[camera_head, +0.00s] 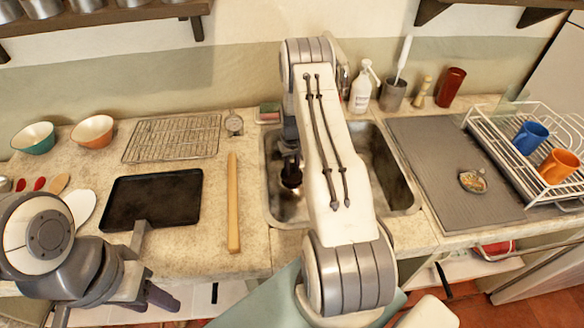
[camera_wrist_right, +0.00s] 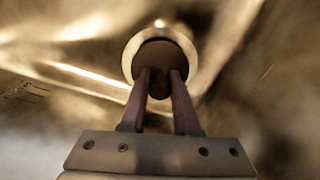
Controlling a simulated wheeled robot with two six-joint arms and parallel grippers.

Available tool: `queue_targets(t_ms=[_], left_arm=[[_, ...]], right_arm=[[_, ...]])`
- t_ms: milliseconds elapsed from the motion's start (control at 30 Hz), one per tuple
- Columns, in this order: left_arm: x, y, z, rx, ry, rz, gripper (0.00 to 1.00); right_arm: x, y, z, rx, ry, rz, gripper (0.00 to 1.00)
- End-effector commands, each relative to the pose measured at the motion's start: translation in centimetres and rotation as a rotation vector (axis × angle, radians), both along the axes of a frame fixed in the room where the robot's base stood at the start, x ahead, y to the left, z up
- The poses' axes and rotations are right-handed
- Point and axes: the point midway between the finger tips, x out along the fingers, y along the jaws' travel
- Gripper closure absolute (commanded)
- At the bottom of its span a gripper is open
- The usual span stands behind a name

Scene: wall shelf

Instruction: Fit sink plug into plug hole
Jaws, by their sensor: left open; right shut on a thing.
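The metal sink (camera_head: 385,168) is set into the counter, partly hidden behind my right arm. My right gripper (camera_head: 291,178) points down inside its left part. In the right wrist view my right gripper (camera_wrist_right: 160,82) is shut on the dark sink plug (camera_wrist_right: 160,58), held between its fingertips. A bright round rim (camera_wrist_right: 194,58), apparently that of the plug hole, surrounds the plug in this view. I cannot tell whether the plug is in the hole or above it. My left gripper (camera_head: 140,270) is open and empty by the counter's front edge at lower left.
A grey drainboard (camera_head: 430,150) and dish rack (camera_head: 512,165) are at right.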

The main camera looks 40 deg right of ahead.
Motion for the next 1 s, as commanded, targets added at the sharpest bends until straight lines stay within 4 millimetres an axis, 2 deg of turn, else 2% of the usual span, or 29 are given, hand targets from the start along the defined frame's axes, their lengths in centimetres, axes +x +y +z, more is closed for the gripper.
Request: queue_targets(t_ms=[700, 733, 800, 833, 1000], left_arm=[[0.0, 0.0, -1.4, 0.0, 0.0, 0.0, 0.5], [0.0, 0.0, -1.4, 0.0, 0.0, 0.0, 0.5], [0.0, 0.0, -1.3, 0.0, 0.0, 0.0, 0.5], [0.0, 0.0, -1.3, 0.0, 0.0, 0.0, 0.5], [0.0, 0.0, -1.3, 0.0, 0.0, 0.0, 0.5]], right_arm=[[0.0, 0.0, -1.9, 0.0, -0.001, 0.0, 1.0], [0.0, 0.0, -1.9, 0.0, -0.001, 0.0, 0.67], [0.0, 0.0, -1.8, 0.0, -0.001, 0.0, 0.4], [0.0, 0.0, -1.8, 0.0, -0.001, 0.0, 0.36], [0.0, 0.0, -1.8, 0.0, -0.001, 0.0, 0.36]])
